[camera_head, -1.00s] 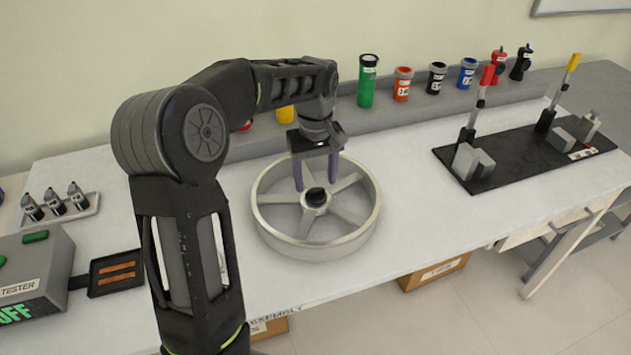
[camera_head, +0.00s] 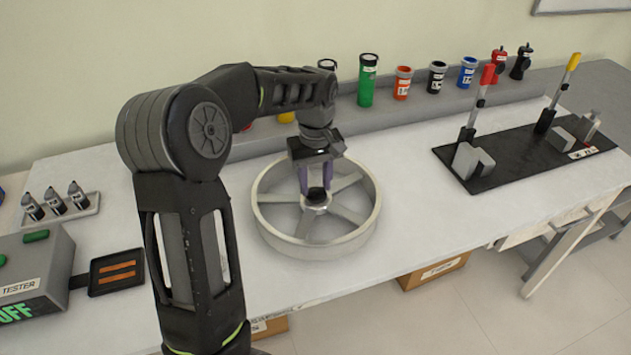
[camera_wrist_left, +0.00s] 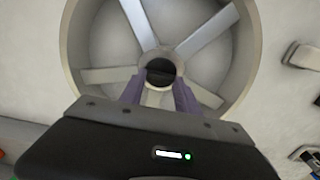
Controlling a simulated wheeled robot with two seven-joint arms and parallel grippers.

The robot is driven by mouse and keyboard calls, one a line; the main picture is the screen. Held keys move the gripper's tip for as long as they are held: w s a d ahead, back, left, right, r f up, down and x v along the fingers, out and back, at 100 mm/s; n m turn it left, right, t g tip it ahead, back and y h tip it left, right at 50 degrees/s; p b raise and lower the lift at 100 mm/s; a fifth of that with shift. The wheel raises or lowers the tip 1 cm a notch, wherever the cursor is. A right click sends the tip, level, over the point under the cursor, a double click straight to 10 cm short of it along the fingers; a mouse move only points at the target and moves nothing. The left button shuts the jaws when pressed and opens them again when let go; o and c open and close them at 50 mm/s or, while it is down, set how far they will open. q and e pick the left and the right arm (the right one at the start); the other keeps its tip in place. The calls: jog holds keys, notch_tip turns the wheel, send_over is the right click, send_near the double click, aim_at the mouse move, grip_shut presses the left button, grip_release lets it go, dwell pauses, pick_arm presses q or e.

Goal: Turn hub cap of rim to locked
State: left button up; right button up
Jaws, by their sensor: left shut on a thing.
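The rim (camera_head: 372,222) is a grey metal wheel with several spokes, lying flat on the white table. Its black hub cap (camera_head: 316,195) sits at the centre; in the left wrist view the hub cap (camera_wrist_left: 160,70) shows as a dark round top with a bar across it, inside the hub ring. My left gripper (camera_head: 315,190) points down over the hub, its purple fingers shut on the hub cap from both sides. In the left wrist view its fingers (camera_wrist_left: 158,92) reach to the hub's near edge. The contact points are partly hidden. My right gripper is out of view.
Behind the rim, a grey ledge (camera_head: 420,112) holds several coloured canisters, including a green one (camera_head: 367,82). A black plate with toggle clamps (camera_head: 520,160) stands at right. A tester box (camera_head: 35,275) and a small bottle tray (camera_head: 85,211) are at left. The table right of the rim is clear.

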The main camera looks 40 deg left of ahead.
pick_arm(q)
grip_shut()
jog(key=shift+m, duration=0.3)
jog(key=m, duration=0.3)
jog(key=shift+w+d, duration=0.1)
jog(key=m, duration=0.5)
jog(key=shift+p, duration=0.35)
jog(key=m, duration=0.4)
jog(key=shift+d, duration=0.15)
jog(key=m, duration=0.5)
jog(key=shift+d+p, duration=0.1)
jog(key=shift+p, duration=0.3)
jog(key=shift+m, duration=0.3)
jog(key=o, duration=1)
grip_release()
jog(key=shift+c, duration=0.2)
